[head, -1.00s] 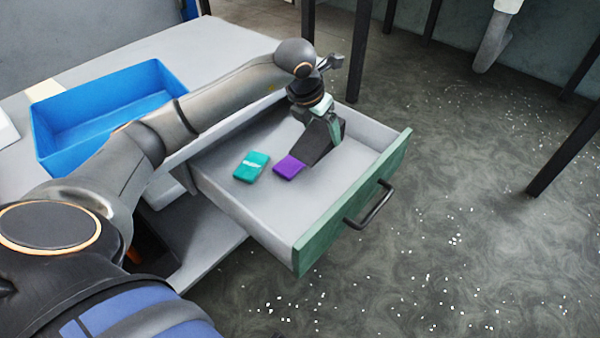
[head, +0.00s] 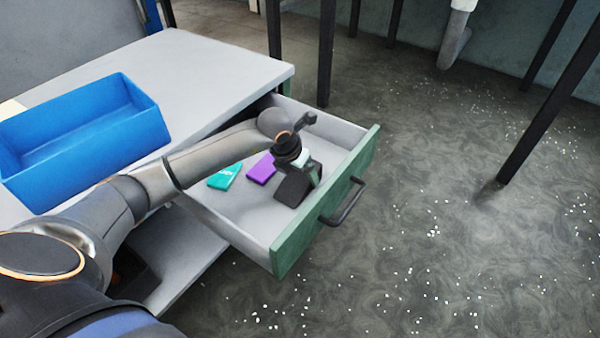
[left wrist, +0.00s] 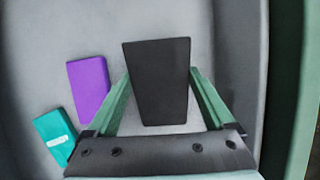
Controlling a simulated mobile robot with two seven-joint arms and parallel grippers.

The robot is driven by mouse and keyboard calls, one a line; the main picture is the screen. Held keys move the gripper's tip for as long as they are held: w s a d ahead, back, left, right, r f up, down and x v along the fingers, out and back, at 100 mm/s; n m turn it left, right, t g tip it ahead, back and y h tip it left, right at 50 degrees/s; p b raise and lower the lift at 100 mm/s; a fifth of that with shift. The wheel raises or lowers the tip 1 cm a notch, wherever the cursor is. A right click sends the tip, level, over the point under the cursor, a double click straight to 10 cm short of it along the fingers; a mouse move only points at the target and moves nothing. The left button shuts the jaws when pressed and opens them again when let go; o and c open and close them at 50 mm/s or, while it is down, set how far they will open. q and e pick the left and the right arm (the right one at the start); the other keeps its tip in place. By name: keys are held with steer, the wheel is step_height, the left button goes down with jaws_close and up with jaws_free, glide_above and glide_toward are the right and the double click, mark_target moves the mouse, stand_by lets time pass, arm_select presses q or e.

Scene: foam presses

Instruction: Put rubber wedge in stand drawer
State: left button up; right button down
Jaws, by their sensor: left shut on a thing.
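The stand drawer (head: 240,225) is pulled out, with a green front (head: 328,205) and a dark handle. My left gripper (head: 305,184) is inside the drawer, near its front. It is shut on the black rubber wedge (head: 294,190). The wedge (left wrist: 158,80) sits between the two green fingers in the left wrist view, low over or on the drawer floor; I cannot tell if it touches. My right gripper is not in view.
A purple block (head: 261,168) and a teal block (head: 224,177) lie in the drawer beside the wedge. A blue bin (head: 90,130) stands on the grey stand top (head: 215,65). Dark legs rise from the floor at the back and right.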

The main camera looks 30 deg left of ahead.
mark_target(289, 193)
arm_select(q)
steer(key=shift+f, duration=0.1)
steer(key=shift+f, duration=0.15)
steer(key=o, duration=1.4)
steer(key=shift+r, duration=0.25)
steer(key=v, duration=1.1)
steer(key=shift+s+r+p, duration=0.25)
steer(key=shift+r+p, duration=0.1)
steer(key=shift+p, duration=0.05)
